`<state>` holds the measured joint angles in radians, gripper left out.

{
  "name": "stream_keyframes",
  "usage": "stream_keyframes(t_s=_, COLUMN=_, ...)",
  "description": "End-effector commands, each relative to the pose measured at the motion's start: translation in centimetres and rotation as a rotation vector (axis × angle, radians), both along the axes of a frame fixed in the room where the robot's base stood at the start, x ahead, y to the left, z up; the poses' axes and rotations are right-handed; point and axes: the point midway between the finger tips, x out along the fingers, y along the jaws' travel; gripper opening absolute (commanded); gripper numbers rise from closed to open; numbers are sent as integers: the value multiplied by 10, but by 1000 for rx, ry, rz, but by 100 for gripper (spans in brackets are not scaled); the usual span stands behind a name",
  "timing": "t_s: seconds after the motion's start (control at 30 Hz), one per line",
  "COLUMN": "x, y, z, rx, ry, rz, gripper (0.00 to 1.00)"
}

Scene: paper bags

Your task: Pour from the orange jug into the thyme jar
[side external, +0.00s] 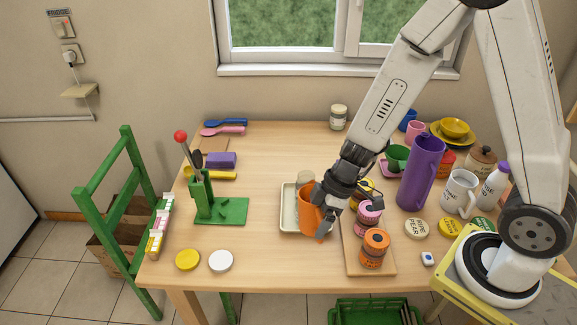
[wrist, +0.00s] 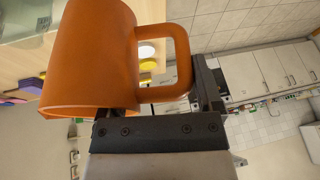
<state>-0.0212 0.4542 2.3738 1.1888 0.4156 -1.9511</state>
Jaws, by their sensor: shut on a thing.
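The orange jug (side external: 309,212) is in my gripper (side external: 329,204), over the front right part of a cream tray (side external: 288,212). In the wrist view the jug (wrist: 92,55) fills the upper left, its handle (wrist: 178,58) next to a dark finger of my gripper (wrist: 160,105). The jug looks tilted in the side view; its inside is hidden. A pale jar (side external: 305,178) stands in the tray just behind the jug, partly covered by it. I cannot read its label, so I cannot tell if it is the thyme jar.
A wooden board (side external: 366,262) with stacked pink, yellow and orange-lidded jars (side external: 375,248) is close right of the jug. A purple pitcher (side external: 420,172) stands beyond. A green stand (side external: 215,207) is at left.

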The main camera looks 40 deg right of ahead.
Motion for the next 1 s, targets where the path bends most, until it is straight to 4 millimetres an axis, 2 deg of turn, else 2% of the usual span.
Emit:
stream_keyframes(t_s=0.23, x=5, y=-5, z=4, rx=64, ry=82, rz=-1, gripper=0)
stream_keyframes(t_s=0.63, x=20, y=-17, z=-12, rx=221, ry=276, rz=-1, gripper=0)
stream_keyframes(t_s=1.0, x=37, y=-30, z=-3, rx=345, ry=426, rz=0, gripper=0)
